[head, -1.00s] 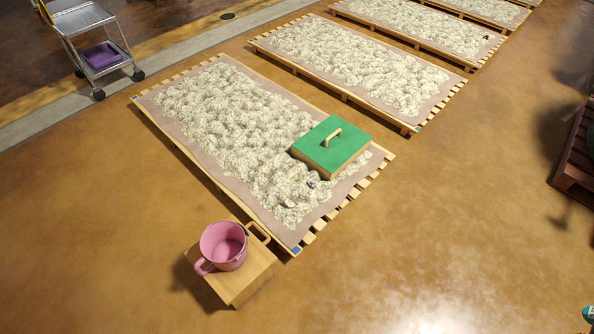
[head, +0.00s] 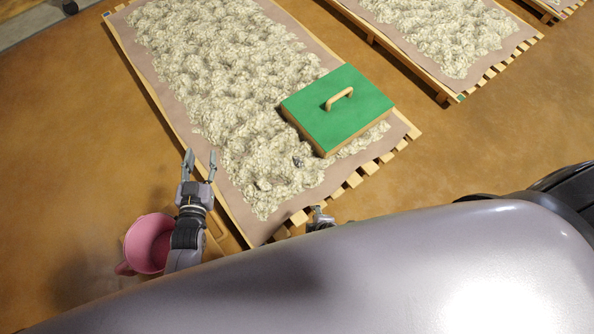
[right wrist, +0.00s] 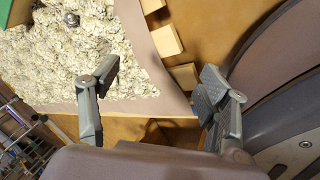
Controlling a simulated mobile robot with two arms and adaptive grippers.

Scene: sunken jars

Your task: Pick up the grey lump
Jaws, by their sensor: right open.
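A small grey lump (head: 298,161) lies on the pale, bumpy material (head: 215,75) on the pallet, just off the near left corner of the green lid (head: 338,108). It also shows at the top left of the right wrist view (right wrist: 71,19). My left gripper (head: 200,160) is open and empty, over the pallet's left edge, left of the lump and apart from it. My right gripper (head: 320,215) shows only in part at the pallet's near edge, below the lump. In the right wrist view its fingers (right wrist: 159,72) are wide apart with nothing between them.
A pink pot (head: 147,243) stands at the lower left, partly hidden by my left arm. The green lid has a wooden handle (head: 339,98). Wooden slats (head: 354,180) stick out along the pallet's near end. Another pallet (head: 455,70) lies at the upper right.

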